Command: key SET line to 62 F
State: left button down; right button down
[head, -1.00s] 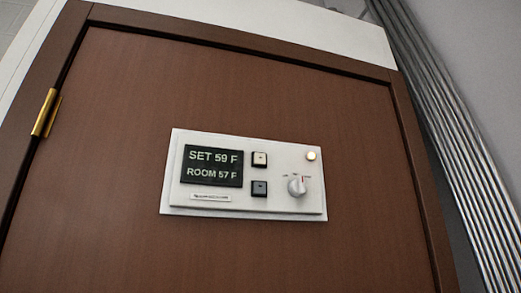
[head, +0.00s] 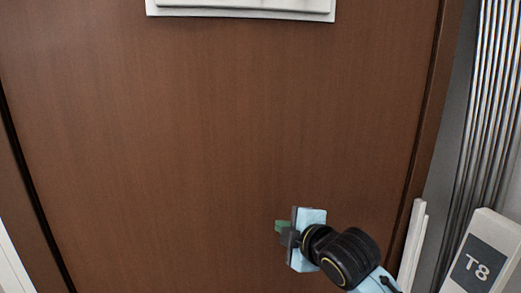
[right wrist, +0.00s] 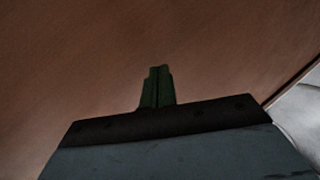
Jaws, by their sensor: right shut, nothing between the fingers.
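The white thermostat panel (head: 240,11) shows only as its bottom edge at the top of the head view; its display, buttons and dial are out of the picture now. My right gripper (head: 281,227) is below the panel and a little to its right, in front of the brown door. Its green fingers also show in the right wrist view (right wrist: 157,88), pressed together with nothing between them. No panel part shows in the right wrist view. My left gripper is not in view.
The brown wooden door (head: 130,130) fills most of the head view, with clear room between gripper and panel. At the right are ribbed metal pipes (head: 490,95) and a light box marked T8 (head: 478,262).

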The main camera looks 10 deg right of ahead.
jog(key=r+n+t+y, duration=0.1)
jog(key=r+n, duration=0.1)
jog(key=r, duration=0.5)
jog(key=a+r+n+t, duration=0.1)
jog(key=r+n, duration=0.2)
jog(key=r, duration=0.4)
jog(key=a+r+n+t+y, duration=0.1)
jog(key=r+n+t, duration=0.1)
jog(key=r, duration=0.5)
jog(key=shift+w+r+n+y, duration=0.15)
jog(key=shift+r+n+y, duration=0.2)
jog(key=shift+n, duration=0.25)
jog(key=s+r+n+t+y, duration=0.1)
jog(key=s+r+n, duration=0.3)
jog(key=r, duration=0.6)
jog(key=s+a+r+n+t+y, duration=0.1)
jog(key=s+r+n+y, duration=0.3)
jog(key=r+n, duration=0.4)
jog(key=s+a+r+n+t+y, duration=0.1)
jog(key=s+r+n+y, duration=0.2)
jog(key=r, duration=0.8)
jog(key=n, duration=0.2)
jog(key=shift+s+r+n+t+p, duration=0.35)
jog(key=shift+s+r+n+t, duration=0.05)
jog(key=w+p, duration=0.2)
jog(key=w, duration=0.7)
jog(key=shift+a, duration=0.1)
